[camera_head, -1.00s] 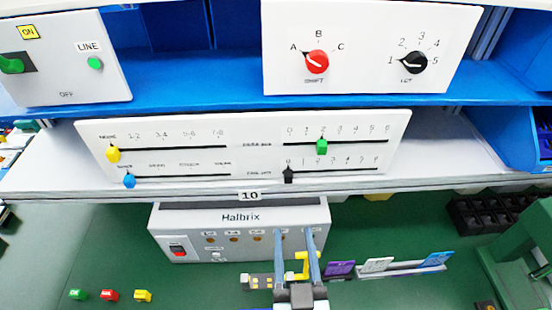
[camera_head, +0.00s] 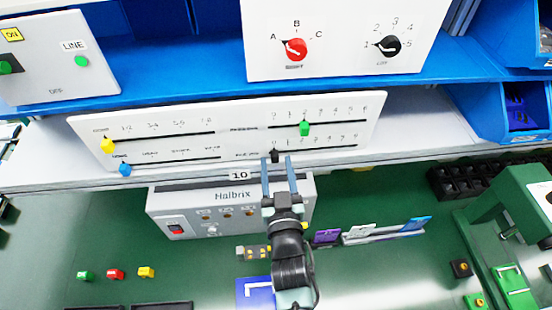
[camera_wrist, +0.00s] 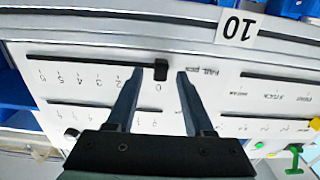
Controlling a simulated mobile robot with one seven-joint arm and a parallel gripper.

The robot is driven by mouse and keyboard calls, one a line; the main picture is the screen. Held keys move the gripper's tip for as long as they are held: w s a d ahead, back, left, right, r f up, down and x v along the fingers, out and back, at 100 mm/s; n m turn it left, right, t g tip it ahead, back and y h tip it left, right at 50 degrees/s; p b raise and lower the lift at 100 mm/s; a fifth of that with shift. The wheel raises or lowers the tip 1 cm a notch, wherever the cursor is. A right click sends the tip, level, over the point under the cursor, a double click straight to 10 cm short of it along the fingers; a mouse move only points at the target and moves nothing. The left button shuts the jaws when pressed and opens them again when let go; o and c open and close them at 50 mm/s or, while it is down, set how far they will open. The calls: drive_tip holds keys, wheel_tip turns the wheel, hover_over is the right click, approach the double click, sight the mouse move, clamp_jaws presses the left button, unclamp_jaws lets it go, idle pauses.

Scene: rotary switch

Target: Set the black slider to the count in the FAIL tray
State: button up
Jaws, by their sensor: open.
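The black slider (camera_head: 274,155) sits at the 0 mark, the left end of the lower right scale on the white slider panel (camera_head: 340,112). My gripper (camera_head: 278,161) is open and reaches up in front of it. In the wrist view, which shows the panel upside down, the black slider (camera_wrist: 161,69) stands between the two spread fingertips (camera_wrist: 159,74). A gap shows on each side, and the label beside it reads FAIL PCS. I cannot make out a FAIL tray; two dark edges at the bottom left of the head view are cut off.
A green slider (camera_head: 304,128) stands at 2 on the scale above. Yellow (camera_head: 107,145) and blue (camera_head: 125,169) sliders are at the panel's left.

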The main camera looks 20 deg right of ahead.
drive_tip(key=shift+w, duration=0.35)
clamp_jaws()
drive_tip(key=shift+d, duration=0.1)
idle(1.2)
